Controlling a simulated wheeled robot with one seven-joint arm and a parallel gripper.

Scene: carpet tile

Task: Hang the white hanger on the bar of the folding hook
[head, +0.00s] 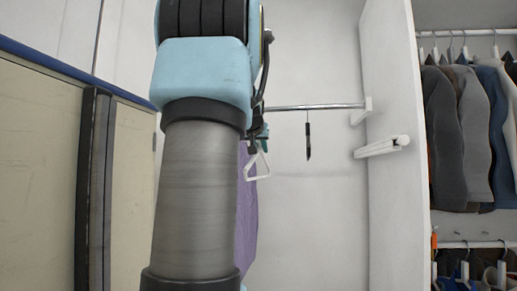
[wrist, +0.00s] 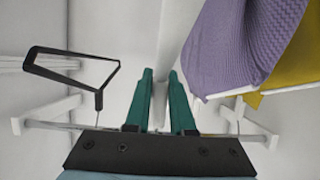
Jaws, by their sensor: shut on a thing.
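The white hanger (head: 257,170) shows in the head view as a small triangular frame just right of my arm, below my gripper (head: 263,140). In the wrist view my gripper (wrist: 162,105) has its two teal fingers close together, with the pale hanger (wrist: 172,68) seen nearly edge-on between them. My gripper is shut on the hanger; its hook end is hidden. The folding hook (head: 383,148) is a white bar sticking out from the white side panel, right of and apart from the hanger. In the wrist view its bar (wrist: 45,62) lies at the left.
A metal rail (head: 315,106) runs to a bracket on the side panel (head: 388,60). A black hanger (head: 308,141) hangs from it. A purple garment (head: 246,215) hangs left, partly behind my arm, beside a yellow one (wrist: 288,52). Clothes (head: 470,130) hang beyond the panel.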

